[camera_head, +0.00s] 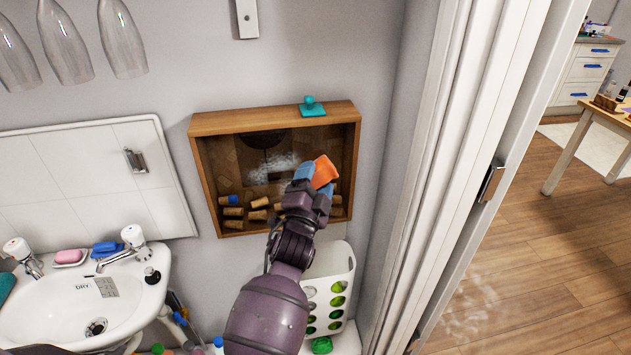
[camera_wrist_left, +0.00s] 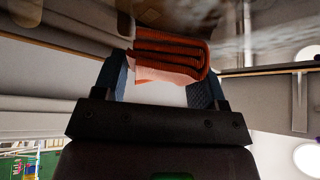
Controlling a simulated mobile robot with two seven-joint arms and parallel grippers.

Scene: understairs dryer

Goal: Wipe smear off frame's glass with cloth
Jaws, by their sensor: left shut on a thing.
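A wooden shadow-box frame (camera_head: 197,172) with a glass front hangs on the wall in the head view. A whitish smear (camera_head: 272,168) lies across the middle of its glass. Several corks show behind the lower part of the glass. My left gripper (camera_head: 314,178) is in front of the frame's right half, shut on a folded orange cloth (camera_head: 325,170). The cloth also shows between the blue fingers in the left wrist view (camera_wrist_left: 170,55), close to the glass. I cannot tell whether it touches. My arm hides part of the frame's lower right. My right gripper is not in view.
A teal knobbed object (camera_head: 312,107) sits on the frame's top edge. A white sink (camera_head: 60,310) with taps is at lower left. A white perforated basket (camera_head: 335,285) stands below the frame. A door frame (camera_head: 440,170) rises close on the right.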

